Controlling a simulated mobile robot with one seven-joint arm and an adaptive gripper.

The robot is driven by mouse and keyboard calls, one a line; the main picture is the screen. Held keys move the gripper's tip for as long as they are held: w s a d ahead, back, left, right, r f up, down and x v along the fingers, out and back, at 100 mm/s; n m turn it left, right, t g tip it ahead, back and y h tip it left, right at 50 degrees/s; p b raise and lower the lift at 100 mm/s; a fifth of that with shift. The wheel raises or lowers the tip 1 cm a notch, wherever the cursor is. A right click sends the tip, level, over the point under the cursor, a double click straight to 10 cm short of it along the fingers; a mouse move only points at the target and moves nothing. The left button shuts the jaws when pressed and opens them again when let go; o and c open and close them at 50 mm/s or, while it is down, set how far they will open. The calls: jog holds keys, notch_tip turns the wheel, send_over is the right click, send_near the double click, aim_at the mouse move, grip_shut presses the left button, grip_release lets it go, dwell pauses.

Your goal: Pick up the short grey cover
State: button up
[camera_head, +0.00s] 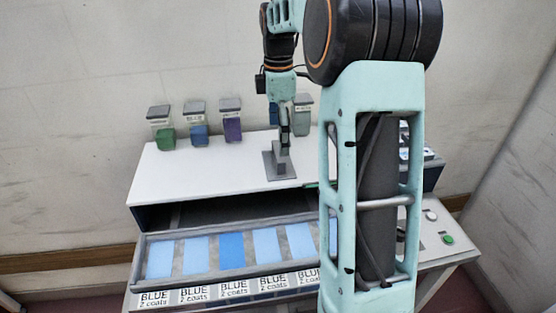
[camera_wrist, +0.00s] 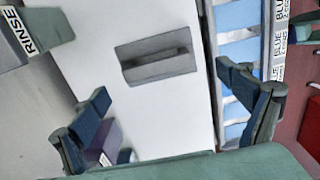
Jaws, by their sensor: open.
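The short grey cover (camera_head: 273,171) lies flat on the white top of the tunnel housing (camera_head: 205,172). It is a dark grey rectangular plate with a raised bar handle along its middle. The wrist view shows the whole cover (camera_wrist: 156,69), with the handle running lengthwise. My gripper (camera_wrist: 162,82) is open, its fingers spread wide to the two sides of the picture, with the cover between and beyond them. In the head view my gripper (camera_head: 285,138) is above the cover and partly hides it. I cannot tell the exact gap.
Several labelled bins with coloured blocks stand behind the housing, including a purple one (camera_head: 232,127). A tray (camera_head: 240,276) of blue and grey panels sits in front, with "BLUE 2 coats" labels. A green button (camera_head: 447,239) is at the right. The white top left of the cover is clear.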

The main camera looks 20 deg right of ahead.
aim_at(278, 158)
jog(key=shift+w+f, duration=0.2)
jog(key=shift+f, duration=3.2)
jog(key=c, duration=1.3)
